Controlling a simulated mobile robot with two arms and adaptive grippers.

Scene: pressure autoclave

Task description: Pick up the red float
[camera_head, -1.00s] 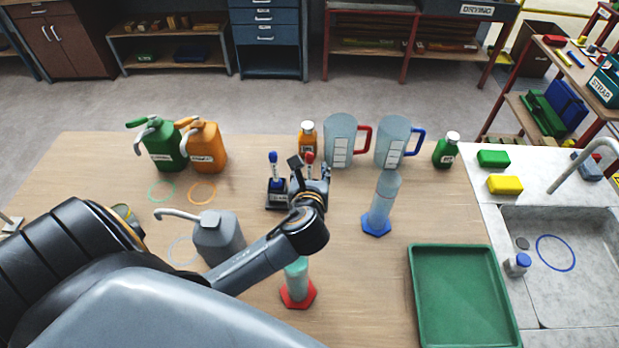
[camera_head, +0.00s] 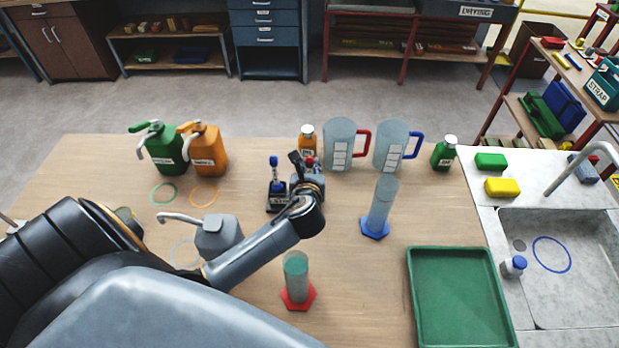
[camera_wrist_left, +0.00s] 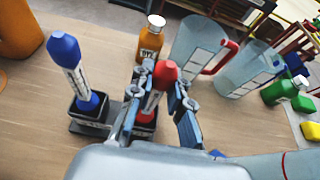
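The red float (camera_wrist_left: 165,75) stands upright in a black holder (camera_wrist_left: 145,128), with its white stem below its red top. In the head view its red top (camera_head: 310,161) shows just beyond my left gripper (camera_head: 308,172), which hides the rest. In the wrist view the fingers of my left gripper (camera_wrist_left: 160,100) stand apart on either side of the red float, with gaps showing beside its stem. The blue float (camera_wrist_left: 65,50) stands in a black holder (camera_wrist_left: 88,122) to the left; it also shows in the head view (camera_head: 274,168). My right gripper is out of view.
An orange bottle (camera_head: 307,139) and two clear jugs (camera_head: 340,143) stand behind the floats. Cylinders with a blue base (camera_head: 376,229) and a red base (camera_head: 298,298) stand nearby. A grey can (camera_head: 218,238) is left of my arm, and a green tray (camera_head: 410,290) at front right.

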